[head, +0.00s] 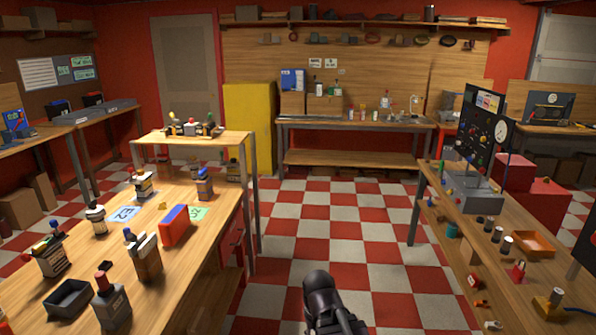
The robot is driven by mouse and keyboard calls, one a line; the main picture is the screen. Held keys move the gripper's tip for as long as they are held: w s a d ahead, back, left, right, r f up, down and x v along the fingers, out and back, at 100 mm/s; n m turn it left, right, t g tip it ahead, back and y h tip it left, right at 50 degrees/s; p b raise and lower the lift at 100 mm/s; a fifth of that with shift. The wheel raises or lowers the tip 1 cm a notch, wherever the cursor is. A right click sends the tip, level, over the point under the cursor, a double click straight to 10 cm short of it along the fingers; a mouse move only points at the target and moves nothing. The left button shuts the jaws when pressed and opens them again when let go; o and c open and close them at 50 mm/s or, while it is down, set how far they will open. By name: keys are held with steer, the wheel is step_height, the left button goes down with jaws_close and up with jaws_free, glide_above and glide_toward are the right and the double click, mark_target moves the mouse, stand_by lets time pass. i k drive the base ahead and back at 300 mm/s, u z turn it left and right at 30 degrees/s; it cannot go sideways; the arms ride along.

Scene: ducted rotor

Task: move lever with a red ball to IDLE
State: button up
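A black upright control panel (483,130) with a round white gauge (501,128) stands on the right bench, above a grey sloped box (471,190). Several small coloured knobs show on the panel, some of them red. They are too small to tell which one is the lever with a red ball. No IDLE mark can be read. A dark part of my arm (320,293) shows at the bottom centre, over the floor and apart from both benches. My gripper's fingers do not show.
The left bench (190,275) holds bottles, a red and blue box (174,225) and a black tray (69,298). The right bench (447,235) holds small cans and an orange tray (534,243). The checkered floor (343,230) between them is clear.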

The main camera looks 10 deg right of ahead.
mark_target(482, 170)
steer(key=z, duration=0.4)
steer(key=i, duration=0.65)
steer(key=z, duration=0.85)
steer(key=i, duration=0.65)
steer(key=z, duration=0.35)
steer(key=k, duration=0.65)
steer(key=u, duration=0.45)
steer(key=i, duration=1.1)
steer(key=u, duration=0.2)
